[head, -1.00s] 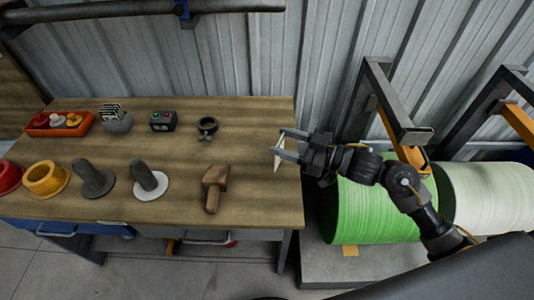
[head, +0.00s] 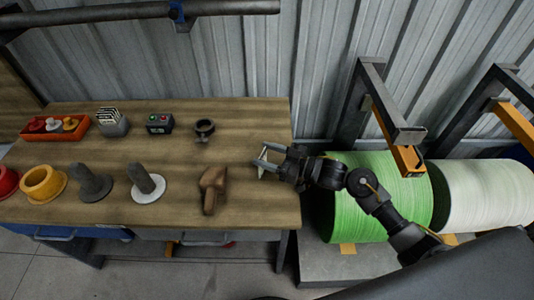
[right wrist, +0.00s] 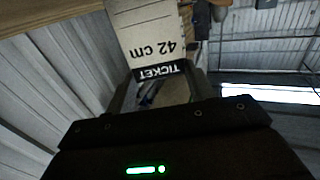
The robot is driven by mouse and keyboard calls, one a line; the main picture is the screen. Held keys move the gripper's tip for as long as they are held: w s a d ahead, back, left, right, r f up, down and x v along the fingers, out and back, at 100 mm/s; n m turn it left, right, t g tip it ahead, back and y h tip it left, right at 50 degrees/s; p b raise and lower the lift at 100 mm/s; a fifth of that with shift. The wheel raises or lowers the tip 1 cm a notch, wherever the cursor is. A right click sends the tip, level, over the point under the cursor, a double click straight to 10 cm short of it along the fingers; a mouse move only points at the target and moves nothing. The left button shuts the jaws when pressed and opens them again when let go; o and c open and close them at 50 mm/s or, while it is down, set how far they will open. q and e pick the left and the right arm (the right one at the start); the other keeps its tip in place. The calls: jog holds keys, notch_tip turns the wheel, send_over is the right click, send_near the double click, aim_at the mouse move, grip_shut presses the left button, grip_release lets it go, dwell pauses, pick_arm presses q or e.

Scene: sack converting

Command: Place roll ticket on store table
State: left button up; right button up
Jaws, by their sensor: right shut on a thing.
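The roll ticket (right wrist: 155,35) is a pale card with "TICKET" and "42 cm" printed on it, seen upside down in the right wrist view. My right gripper (head: 264,161) is shut on it, over the right end of the wooden store table (head: 245,200). In the head view the ticket (head: 262,170) shows as a small white edge between the fingers. Whether it touches the table top I cannot tell. My left gripper is not in view.
A wooden mallet (head: 213,190) lies left of my right gripper. A dark ring-shaped holder (head: 204,129), a button box (head: 159,123), a card holder (head: 113,122), a red tray (head: 55,127) and several spindles and cups stand further left.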

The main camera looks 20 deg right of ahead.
jog(key=shift+f, duration=0.15)
jog(key=o, duration=0.9)
jog(key=shift+o, duration=0.2)
jog(key=b+v, duration=0.2)
jog(key=v, duration=1)
jog(key=shift+r, duration=0.2)
